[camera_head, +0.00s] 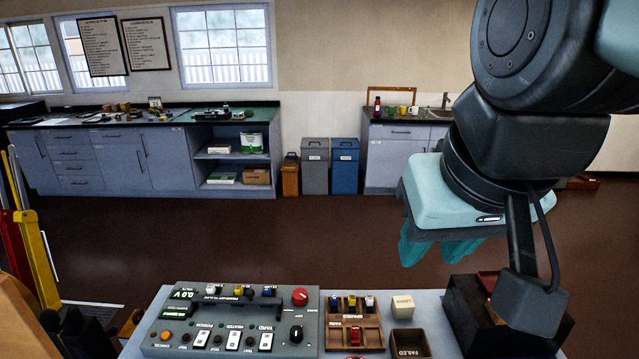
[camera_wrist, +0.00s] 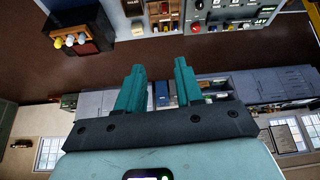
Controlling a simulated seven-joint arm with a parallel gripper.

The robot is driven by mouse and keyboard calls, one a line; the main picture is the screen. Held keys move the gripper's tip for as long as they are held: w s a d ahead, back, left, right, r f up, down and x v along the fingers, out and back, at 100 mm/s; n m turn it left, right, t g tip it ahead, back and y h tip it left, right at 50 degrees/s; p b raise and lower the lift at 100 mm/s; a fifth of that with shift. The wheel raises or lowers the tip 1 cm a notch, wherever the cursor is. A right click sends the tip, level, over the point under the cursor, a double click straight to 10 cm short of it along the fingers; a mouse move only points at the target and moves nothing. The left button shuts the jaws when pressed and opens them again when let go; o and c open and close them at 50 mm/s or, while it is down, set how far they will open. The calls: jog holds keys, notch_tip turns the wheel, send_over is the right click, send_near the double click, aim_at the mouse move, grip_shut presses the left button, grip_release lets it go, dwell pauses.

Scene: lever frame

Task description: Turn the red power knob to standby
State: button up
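A round red knob (camera_head: 300,297) sits at the upper right of a grey control panel (camera_head: 228,350). It also shows small in the wrist view (camera_wrist: 196,28). Its pointer and markings are too small to read. A black knob (camera_head: 296,334) sits below it on the same panel. A green display (camera_head: 181,294) at the panel's upper left reads about 0.0 V. My gripper (camera_head: 432,250) hangs in the air to the right of the panel and beyond it, well apart from the knob. Its two teal fingers (camera_wrist: 158,88) stand apart with nothing between them.
Right of the panel are a brown tray (camera_head: 341,321) with small coloured parts and a red piece, a cream block (camera_head: 403,307), a box labelled FAILED (camera_head: 411,343) and a dark box (camera_head: 470,305). Yellow and red posts (camera_head: 30,240) stand at the left.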

jog(key=o, duration=0.3)
jog(key=w+a+f+n+g, duration=0.1)
jog(key=w+a, duration=0.3)
jog(key=w, duration=0.9)
jog(key=shift+w+f+n+g+y, duration=0.2)
jog(key=shift+n+g+y, duration=0.1)
jog(key=shift+n+g, duration=0.3)
jog(key=n+g, duration=0.4)
jog(key=n, duration=0.1)
send_over(299, 293)
notch_tip(299, 293, down, 28)
notch_tip(299, 293, down, 11)
jog(key=shift+w+r, duration=0.1)
jog(key=shift+c, duration=0.3)
jog(key=c, duration=0.7)
